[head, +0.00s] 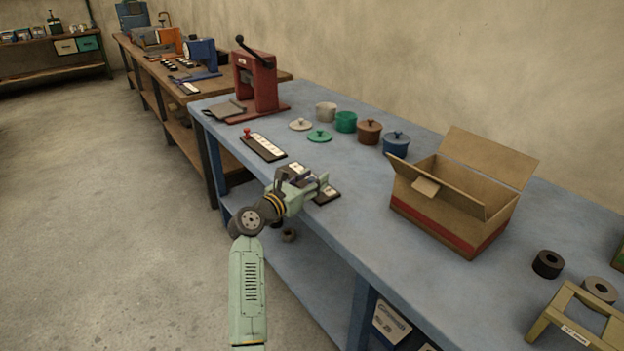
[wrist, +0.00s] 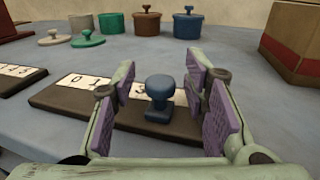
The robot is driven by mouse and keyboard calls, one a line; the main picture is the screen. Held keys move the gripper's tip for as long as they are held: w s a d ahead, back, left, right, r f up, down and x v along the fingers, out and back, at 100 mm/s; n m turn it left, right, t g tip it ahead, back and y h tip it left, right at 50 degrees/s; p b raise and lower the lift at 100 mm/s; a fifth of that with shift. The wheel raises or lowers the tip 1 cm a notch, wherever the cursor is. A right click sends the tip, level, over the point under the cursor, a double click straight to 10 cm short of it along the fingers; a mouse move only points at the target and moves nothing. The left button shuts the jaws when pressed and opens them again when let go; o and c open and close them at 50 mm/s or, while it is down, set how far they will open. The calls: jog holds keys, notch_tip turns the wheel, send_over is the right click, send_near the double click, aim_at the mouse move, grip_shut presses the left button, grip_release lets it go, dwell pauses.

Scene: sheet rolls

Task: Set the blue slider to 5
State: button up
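The blue slider's knob (wrist: 159,88) stands upright on a dark board with a white number strip (wrist: 88,82). The strip shows 0 and 1 at left and a 3 just left of the knob; my fingers hide other numbers, and I cannot tell the exact setting. My gripper (wrist: 160,75) is open, with one purple-padded finger on each side of the knob. Gaps show between the knob and both pads. In the head view my gripper (head: 314,187) is over this board (head: 328,194) and hides the knob.
A similar board with a red knob (head: 247,132) lies further left. An open cardboard box (head: 445,212) is at right, and a red press (head: 256,82) at the far end of the blue table (head: 365,240).

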grip_shut()
dwell(0.7)
